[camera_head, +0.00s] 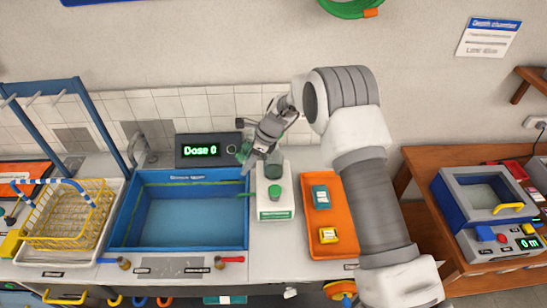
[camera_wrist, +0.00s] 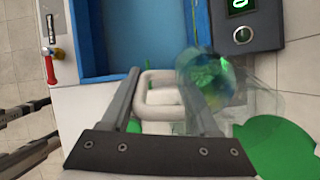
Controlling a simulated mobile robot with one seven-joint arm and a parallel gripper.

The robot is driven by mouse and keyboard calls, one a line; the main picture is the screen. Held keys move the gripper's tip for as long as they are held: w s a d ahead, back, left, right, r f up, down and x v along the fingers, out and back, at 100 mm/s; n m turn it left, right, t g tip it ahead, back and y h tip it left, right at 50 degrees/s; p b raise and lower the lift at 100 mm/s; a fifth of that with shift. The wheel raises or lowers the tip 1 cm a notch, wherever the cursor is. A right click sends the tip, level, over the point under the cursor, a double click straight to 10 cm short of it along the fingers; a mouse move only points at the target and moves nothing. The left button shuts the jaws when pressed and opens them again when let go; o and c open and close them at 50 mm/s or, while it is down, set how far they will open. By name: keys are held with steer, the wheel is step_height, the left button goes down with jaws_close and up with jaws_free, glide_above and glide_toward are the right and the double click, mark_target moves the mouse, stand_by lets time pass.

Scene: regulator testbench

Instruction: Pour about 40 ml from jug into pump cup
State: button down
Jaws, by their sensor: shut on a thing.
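My gripper (camera_head: 262,148) is shut on the pale loop handle (camera_wrist: 158,95) of a clear jug (camera_wrist: 208,72). The jug has green in it and is held up in front of the dose display; in the head view it is a small greenish shape (camera_head: 243,152) left of my fingers. Its tilt is hard to tell. The white pump unit (camera_head: 274,208) stands below, right of the blue basin, with a green button (camera_head: 275,194) on its front. The dark green pump cup (camera_head: 272,169) is at its back, partly hidden by my gripper. No falling stream is clear.
The dose display (camera_head: 205,150) reads "Dose 0". A blue basin (camera_head: 122,222) lies left of the pump. An orange tray (camera_head: 323,247) with small items is on the right, partly behind my arm. A yellow basket (camera_head: 68,212) stands at far left.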

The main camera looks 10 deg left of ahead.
steer(key=y+b, duration=0.1)
steer(key=b, duration=0.1)
steer(key=y+b, duration=0.2)
steer(key=d+r+y+b, duration=0.1)
steer(key=y+b, duration=0.1)
steer(key=shift+g, duration=0.3)
steer(key=shift+w+f+y+b, duration=0.15)
steer(key=shift+f+y+b, duration=0.1)
steer(key=shift+y+b, duration=0.9)
steer(key=shift+a+r+h, duration=0.15)
steer(key=shift+a+h, duration=0.05)
steer(key=shift+h, duration=0.05)
steer(key=shift+a+b, duration=0.25)
steer(key=shift+b, duration=0.05)
